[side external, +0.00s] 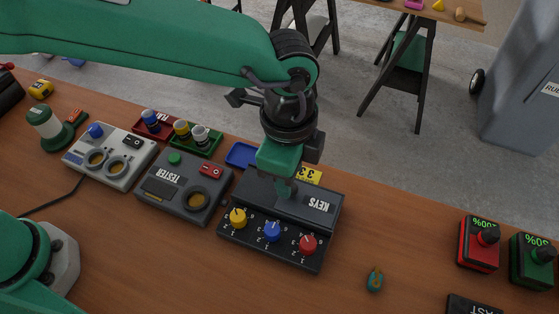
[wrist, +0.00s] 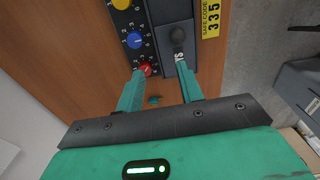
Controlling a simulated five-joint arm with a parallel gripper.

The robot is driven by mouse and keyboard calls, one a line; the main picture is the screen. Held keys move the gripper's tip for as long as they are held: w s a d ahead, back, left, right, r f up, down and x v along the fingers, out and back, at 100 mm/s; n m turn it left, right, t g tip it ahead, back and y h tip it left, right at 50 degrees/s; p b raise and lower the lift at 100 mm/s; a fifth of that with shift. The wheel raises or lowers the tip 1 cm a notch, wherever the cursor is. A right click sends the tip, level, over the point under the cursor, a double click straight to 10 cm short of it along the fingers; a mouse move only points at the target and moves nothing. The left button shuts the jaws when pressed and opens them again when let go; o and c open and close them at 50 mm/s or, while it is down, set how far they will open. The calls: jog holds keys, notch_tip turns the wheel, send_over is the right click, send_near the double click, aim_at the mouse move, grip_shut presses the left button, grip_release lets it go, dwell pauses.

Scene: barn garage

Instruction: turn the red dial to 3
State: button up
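The red dial (side external: 307,244) is the right-hand one of three dials on the sloped front of the black KEYS box (side external: 322,205). A blue dial (side external: 272,231) and a yellow dial (side external: 238,217) sit left of it. Small marks ring each dial; I cannot tell where the red pointer stands. My gripper (side external: 284,190) points down above the box's raised back part. In the wrist view my gripper (wrist: 161,72) is open and empty, its fingers wide apart. There the red dial (wrist: 145,69) shows right by the left fingertip, partly covered; contact is unclear.
A TESTER box (side external: 184,186) and a grey box with two gauges (side external: 110,156) stand to the left. A yellow code label (side external: 309,175) is behind the KEYS box. A small teal object (side external: 375,279) lies to the right. Red (side external: 478,243) and green (side external: 533,261) boxes stand far right.

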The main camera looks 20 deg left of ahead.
aim_at(309, 242)
jog(key=s+d+f, duration=0.1)
jog(key=d, duration=0.1)
jog(key=s+d+f+m, duration=0.1)
jog(key=d+f, duration=0.1)
jog(key=s+d+f+m, duration=0.1)
jog(key=s+d, duration=0.1)
jog(key=shift+f+y, duration=0.3)
jog(key=shift+s+a+f, duration=0.1)
jog(key=shift+f, duration=1.85)
jog(key=shift+s+f, duration=0.1)
jog(key=shift+f, duration=1.8)
jog(key=c, duration=0.7)
